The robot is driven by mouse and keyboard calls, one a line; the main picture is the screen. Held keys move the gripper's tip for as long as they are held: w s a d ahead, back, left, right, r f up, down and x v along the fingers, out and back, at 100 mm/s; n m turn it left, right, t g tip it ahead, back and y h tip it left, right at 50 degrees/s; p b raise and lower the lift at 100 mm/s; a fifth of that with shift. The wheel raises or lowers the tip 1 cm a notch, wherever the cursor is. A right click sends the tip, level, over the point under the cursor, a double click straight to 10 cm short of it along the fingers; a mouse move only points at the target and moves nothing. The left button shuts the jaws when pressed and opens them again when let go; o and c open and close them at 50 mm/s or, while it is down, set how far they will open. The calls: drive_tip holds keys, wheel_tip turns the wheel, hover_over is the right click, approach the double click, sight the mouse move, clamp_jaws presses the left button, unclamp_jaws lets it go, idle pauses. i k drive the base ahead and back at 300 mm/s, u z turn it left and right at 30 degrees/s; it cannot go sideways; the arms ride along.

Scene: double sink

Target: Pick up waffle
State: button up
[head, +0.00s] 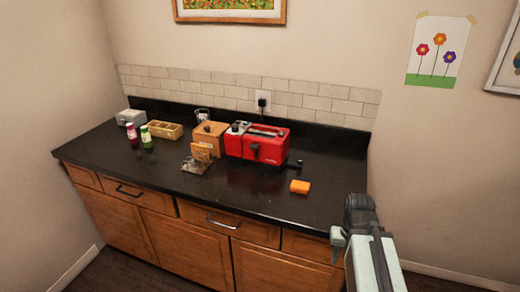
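No object is plain as a waffle at this size.
A red toaster (265,148) stands at the back with a dark cord to a wall outlet (262,101). Left are a wooden box (210,137), a metal stand (196,165), two bottles (146,137), a yellow tray (165,131) and a white box (130,117).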

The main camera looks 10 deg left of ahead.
sight(198, 148)
drive_tip(key=u, duration=0.35)
drive_tip(key=k, duration=1.25)
drive_tip(key=u, duration=1.55)
drive_tip(key=i, duration=1.55)
drive_tip(key=u, duration=0.4)
drive_tip(key=i, duration=1.5)
drive_tip(key=z, duration=0.95)
drive_tip(key=i, duration=0.4)
drive_tip(key=z, duration=0.35)
drive_tip(key=k, duration=0.45)
drive_tip(key=z, duration=0.25)
drive_tip(key=i, duration=0.5)
drive_tip(key=u, duration=0.15)
